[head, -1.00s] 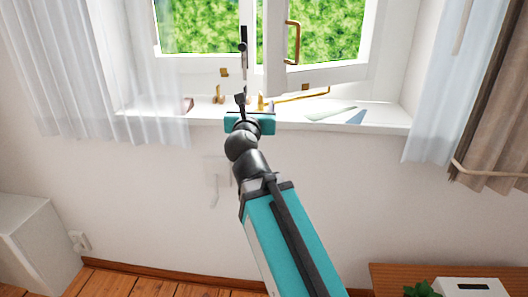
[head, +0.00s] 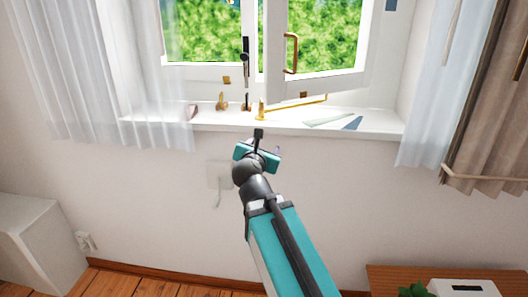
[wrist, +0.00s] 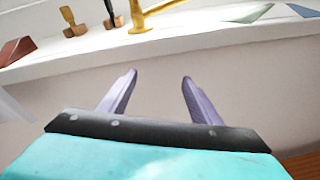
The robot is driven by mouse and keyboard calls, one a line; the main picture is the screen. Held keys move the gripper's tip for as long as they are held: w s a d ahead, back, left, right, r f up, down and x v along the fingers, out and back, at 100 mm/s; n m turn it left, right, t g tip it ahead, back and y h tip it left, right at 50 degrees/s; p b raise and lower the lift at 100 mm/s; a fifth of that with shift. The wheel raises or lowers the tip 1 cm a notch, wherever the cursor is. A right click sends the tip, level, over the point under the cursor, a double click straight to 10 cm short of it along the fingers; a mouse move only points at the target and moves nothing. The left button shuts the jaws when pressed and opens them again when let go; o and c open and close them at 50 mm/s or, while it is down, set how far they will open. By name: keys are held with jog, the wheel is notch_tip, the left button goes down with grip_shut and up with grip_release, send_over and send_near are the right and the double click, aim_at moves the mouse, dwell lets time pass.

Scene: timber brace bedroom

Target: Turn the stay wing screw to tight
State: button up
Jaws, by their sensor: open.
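A brass stay (head: 295,103) runs along the sill from a brass upright (head: 261,108) to the right, under the ajar window sash. The stay's near end also shows in the wrist view (wrist: 138,20). Its wing screw is too small to single out, and I cannot tell how tight it is. My gripper (wrist: 159,77) is open and empty, in front of and below the sill edge, apart from the stay. In the head view its fingers are mostly hidden by my wrist.
Left of the stay stand a dark fitting (head: 246,103) and a brass peg (head: 222,102). A reddish object (head: 191,111) lies farther left. Flat green and blue pieces (head: 352,123) lie on the sill (head: 385,121) at right. Curtains (head: 425,110) hang both sides.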

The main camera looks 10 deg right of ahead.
jog(key=shift+s+d+f+m, duration=0.1)
jog(key=shift+f+m, duration=0.2)
jog(key=shift+f, duration=0.5)
